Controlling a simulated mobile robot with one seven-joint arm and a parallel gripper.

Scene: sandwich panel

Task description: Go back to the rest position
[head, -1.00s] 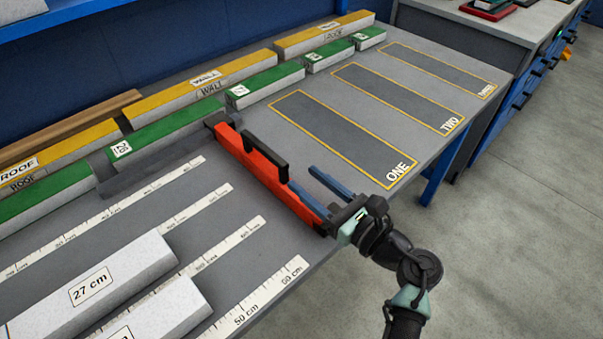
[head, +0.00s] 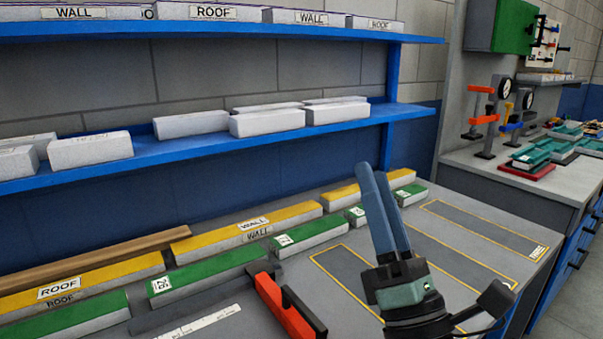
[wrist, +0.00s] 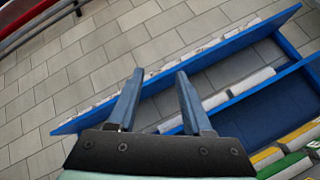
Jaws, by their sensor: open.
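My gripper (head: 381,212) is raised above the bench with its two blue fingers pointing up, in front of the marked zones. In the wrist view my gripper (wrist: 160,95) shows its fingers apart with nothing between them. Behind them are the block wall and the blue shelves. The red tool with a black handle (head: 284,305) lies on the bench, left of and below my gripper and apart from it. In the head view my gripper hides part of the marked zones.
The bench (head: 224,293) carries rows of yellow-topped blocks (head: 255,228) and green-topped blocks (head: 203,280). Blue shelves (head: 230,146) with white blocks stand behind. At right is a side counter (head: 560,180) with clamps and green items. The air around my gripper is free.

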